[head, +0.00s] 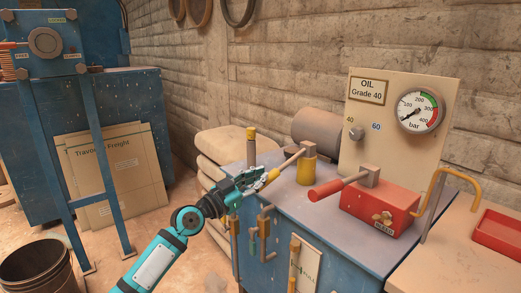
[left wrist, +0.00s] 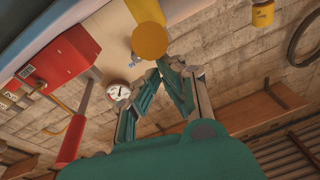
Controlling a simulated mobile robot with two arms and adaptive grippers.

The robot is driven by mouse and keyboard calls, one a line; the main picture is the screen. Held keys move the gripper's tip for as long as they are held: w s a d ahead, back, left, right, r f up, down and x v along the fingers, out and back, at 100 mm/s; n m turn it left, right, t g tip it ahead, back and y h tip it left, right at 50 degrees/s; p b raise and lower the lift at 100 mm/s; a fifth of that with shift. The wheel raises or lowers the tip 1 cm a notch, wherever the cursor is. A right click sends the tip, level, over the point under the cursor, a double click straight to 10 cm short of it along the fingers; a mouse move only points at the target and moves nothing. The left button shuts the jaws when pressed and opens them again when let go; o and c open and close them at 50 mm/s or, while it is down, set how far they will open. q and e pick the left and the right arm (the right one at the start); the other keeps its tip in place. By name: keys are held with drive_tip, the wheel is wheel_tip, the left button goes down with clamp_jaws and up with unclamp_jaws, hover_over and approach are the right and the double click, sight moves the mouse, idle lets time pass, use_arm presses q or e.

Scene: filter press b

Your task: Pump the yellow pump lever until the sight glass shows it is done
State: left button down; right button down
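The yellow pump (head: 306,172) stands on the blue bench, its tan lever (head: 287,161) sloping down to the left toward my left gripper (head: 268,178). In the left wrist view, a round yellow end (left wrist: 150,41), which looks like the lever grip, sits just above the fingertips. The left gripper's fingers (left wrist: 161,70) converge at their tips with nothing visible between them. Whether they touch the lever is unclear. A dial gauge (head: 417,111) on the cream panel has its needle near the low end. I cannot make out a sight glass. My right gripper is not in view.
A red pump (head: 380,208) with a red handle (head: 326,190) stands right of the yellow one. A yellow-topped post (head: 251,137) rises behind the gripper. Valves and pipes (head: 263,230) line the bench front. A red tray (head: 499,235) lies far right.

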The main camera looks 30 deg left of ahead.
use_arm(q)
drive_tip(key=shift+f, duration=0.3)
drive_tip(key=v, duration=1.2)
drive_tip(key=shift+r, duration=0.25)
